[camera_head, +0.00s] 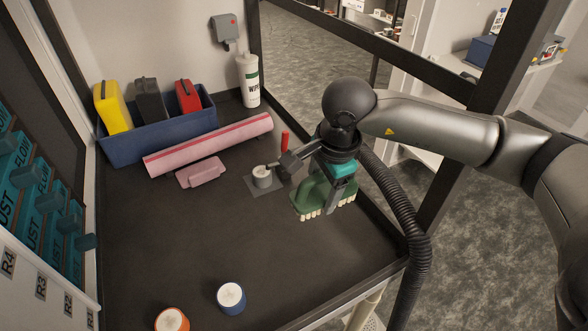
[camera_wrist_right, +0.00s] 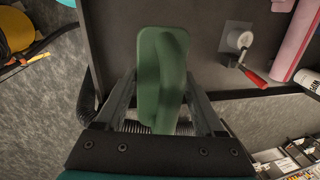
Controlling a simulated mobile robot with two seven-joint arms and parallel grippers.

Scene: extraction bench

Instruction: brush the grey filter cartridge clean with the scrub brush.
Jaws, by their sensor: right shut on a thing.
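The scrub brush (camera_head: 311,193) has a green body and cream bristles that point down. My right gripper (camera_head: 332,192) is shut on its body, above the right side of the dark bench. The brush body (camera_wrist_right: 160,75) also shows between both fingers in the right wrist view. The grey filter cartridge (camera_head: 149,100) is dark grey and stands in a blue bin (camera_head: 160,142) at the back left, between a yellow cartridge (camera_head: 112,107) and a red one (camera_head: 188,96). Its lower part is hidden by the bin. The brush is well apart from it. My left gripper is not in view.
A pink roll (camera_head: 210,145) and a pink block (camera_head: 201,172) lie before the bin. A small clamp fixture with a white cylinder (camera_head: 262,176) and red handle stands left of the brush. A white bottle (camera_head: 249,82) stands behind. Two jars (camera_head: 231,297) (camera_head: 172,320) stand in front.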

